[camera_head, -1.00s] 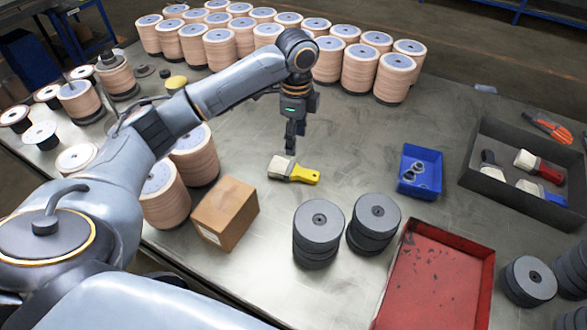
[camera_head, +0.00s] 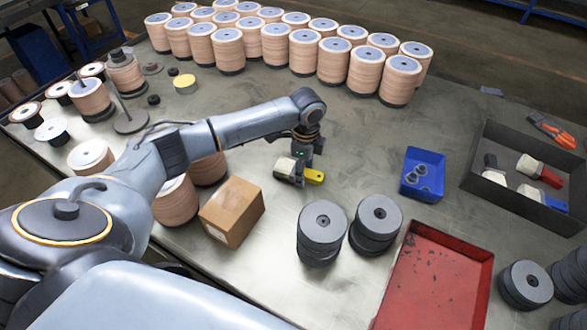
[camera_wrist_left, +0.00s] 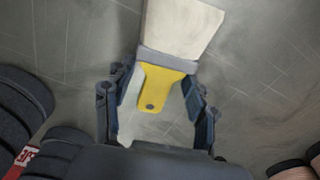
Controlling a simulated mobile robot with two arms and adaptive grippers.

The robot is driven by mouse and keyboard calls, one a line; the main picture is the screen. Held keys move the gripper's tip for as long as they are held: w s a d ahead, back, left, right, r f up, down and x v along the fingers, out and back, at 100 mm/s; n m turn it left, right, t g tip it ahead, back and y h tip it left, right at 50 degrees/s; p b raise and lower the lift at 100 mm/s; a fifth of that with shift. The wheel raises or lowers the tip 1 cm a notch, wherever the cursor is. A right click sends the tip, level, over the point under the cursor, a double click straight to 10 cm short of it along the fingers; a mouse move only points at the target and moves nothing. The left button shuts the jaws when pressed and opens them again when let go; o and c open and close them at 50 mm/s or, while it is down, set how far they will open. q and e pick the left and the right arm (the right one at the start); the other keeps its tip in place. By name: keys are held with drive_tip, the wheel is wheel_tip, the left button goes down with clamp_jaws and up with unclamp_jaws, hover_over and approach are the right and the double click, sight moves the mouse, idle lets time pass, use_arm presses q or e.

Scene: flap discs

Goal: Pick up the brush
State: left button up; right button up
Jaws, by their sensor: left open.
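The brush has pale bristles, a grey band and a yellow handle, and lies on the grey metal table. In the head view the brush (camera_head: 315,177) is partly hidden behind my left gripper (camera_head: 299,180), which points down over its middle. In the left wrist view the brush (camera_wrist_left: 155,82) has its yellow handle between the two open fingers of my left gripper (camera_wrist_left: 158,112), with the bristles pointing away at the top. I cannot tell whether a finger touches the handle. My right gripper is not in view.
A cardboard box (camera_head: 232,211) and stacks of grey discs (camera_head: 321,233) stand near the brush. A blue bin (camera_head: 422,174), a red tray (camera_head: 436,285) and a dark tray (camera_head: 498,203) with more brushes lie to the right. Rows of disc stacks (camera_head: 335,62) line the back.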

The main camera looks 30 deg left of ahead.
use_arm(q)
clamp_jaws()
drive_tip(key=shift+r, duration=0.1)
